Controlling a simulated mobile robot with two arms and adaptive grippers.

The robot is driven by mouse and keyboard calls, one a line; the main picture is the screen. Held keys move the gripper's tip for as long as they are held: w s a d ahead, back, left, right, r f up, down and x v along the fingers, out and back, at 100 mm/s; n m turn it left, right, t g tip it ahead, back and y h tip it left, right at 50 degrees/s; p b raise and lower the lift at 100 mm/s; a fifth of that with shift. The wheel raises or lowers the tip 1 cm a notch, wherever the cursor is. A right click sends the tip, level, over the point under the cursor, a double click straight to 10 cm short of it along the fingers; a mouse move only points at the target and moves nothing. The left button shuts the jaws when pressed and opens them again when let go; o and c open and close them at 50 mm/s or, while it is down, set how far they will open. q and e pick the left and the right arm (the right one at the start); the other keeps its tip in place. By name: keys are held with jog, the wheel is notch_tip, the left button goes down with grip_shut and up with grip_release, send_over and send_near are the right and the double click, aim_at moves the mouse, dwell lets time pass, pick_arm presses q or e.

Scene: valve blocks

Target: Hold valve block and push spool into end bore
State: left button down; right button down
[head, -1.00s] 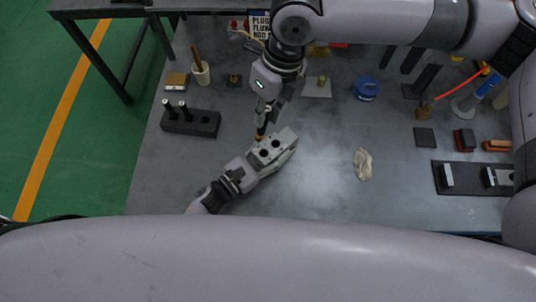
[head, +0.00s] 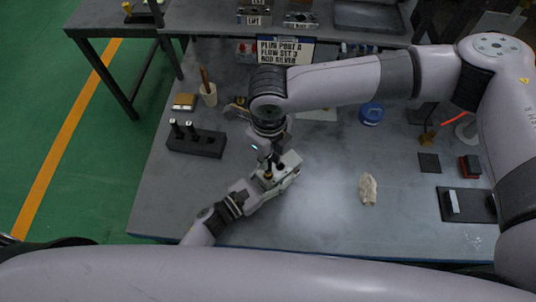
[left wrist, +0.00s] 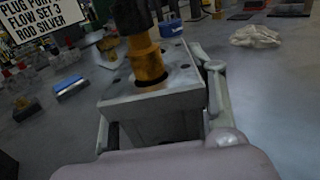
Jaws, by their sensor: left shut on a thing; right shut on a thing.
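The grey metal valve block (head: 286,172) is near the front middle of the bench. My left gripper (head: 257,187) is shut on it from the lower left; its fingers flank the block (left wrist: 185,82) in the left wrist view. My right gripper (head: 266,158) comes down from above and is shut on the brass-coloured spool (left wrist: 147,60). The spool stands roughly upright, with its lower end at the mouth of a bore in the block's facing end. Part of that end seems inside the dark hole; how deep I cannot tell.
A black holder (head: 195,143) with upright rods stands left. A cup (head: 208,94), a sign (head: 285,50) and a blue round container (head: 371,113) are farther back. A crumpled cloth (head: 368,188) lies right of the block, with bare bench between.

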jog(key=shift+f, duration=0.3)
jog(key=shift+f, duration=0.25)
jog(key=c, duration=1.5)
grip_release()
jog(key=shift+c, duration=0.2)
notch_tip(320, 180, up, 13)
jog(key=shift+r, duration=0.15)
